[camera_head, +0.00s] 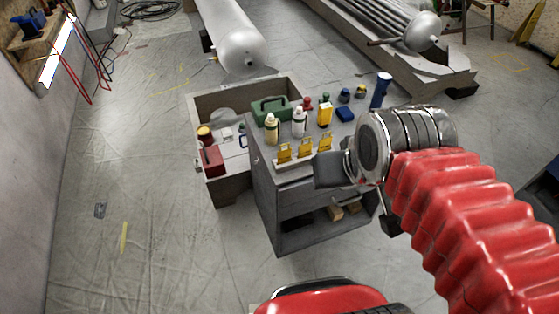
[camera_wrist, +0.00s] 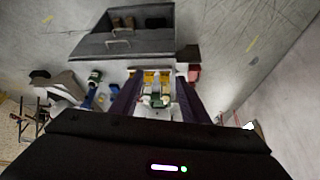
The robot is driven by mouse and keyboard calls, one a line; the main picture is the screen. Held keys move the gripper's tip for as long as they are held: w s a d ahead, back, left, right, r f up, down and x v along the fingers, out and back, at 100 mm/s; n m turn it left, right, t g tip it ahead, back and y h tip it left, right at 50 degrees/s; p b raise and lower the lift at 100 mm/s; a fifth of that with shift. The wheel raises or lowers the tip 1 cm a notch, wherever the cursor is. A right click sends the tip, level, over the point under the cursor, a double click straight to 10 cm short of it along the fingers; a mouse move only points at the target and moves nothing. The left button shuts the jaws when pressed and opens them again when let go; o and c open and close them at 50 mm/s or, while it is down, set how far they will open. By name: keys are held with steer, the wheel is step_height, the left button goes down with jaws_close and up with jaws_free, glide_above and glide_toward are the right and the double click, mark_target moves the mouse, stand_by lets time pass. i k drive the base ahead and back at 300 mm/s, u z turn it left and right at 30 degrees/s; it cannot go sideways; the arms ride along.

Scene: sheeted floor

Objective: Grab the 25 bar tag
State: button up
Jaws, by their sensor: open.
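Three yellow tags stand in a row on a pale holder (camera_head: 296,161) at the cart top's near edge: a left tag (camera_head: 284,154), a middle tag (camera_head: 304,147) and a right tag (camera_head: 324,141). Their lettering is too small to read, so I cannot tell which is the 25 bar tag. My gripper (camera_head: 334,170) is just right of the holder in the head view, partly hidden by my wrist. In the wrist view my gripper (camera_wrist: 158,74) has two dark fingers apart, with yellow tags (camera_wrist: 151,76) showing between them. I see nothing held.
The grey cart (camera_head: 290,200) also carries a green case (camera_head: 270,109), a cream bottle (camera_head: 271,128), a white bottle (camera_head: 299,121), a yellow bottle (camera_head: 324,113) and a blue cylinder (camera_head: 381,90). An open crate (camera_head: 228,190) stands behind left. Floor at left is mostly clear.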

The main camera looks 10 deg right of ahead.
mark_target(284, 156)
steer(key=u, duration=0.35)
steer(key=k, duration=0.5)
steer(key=u, duration=1)
steer(key=k, duration=0.85)
steer(key=u, duration=0.6)
steer(key=i, duration=1.35)
steer(key=z, duration=1.05)
steer(key=i, duration=0.8)
steer(key=z, duration=0.5)
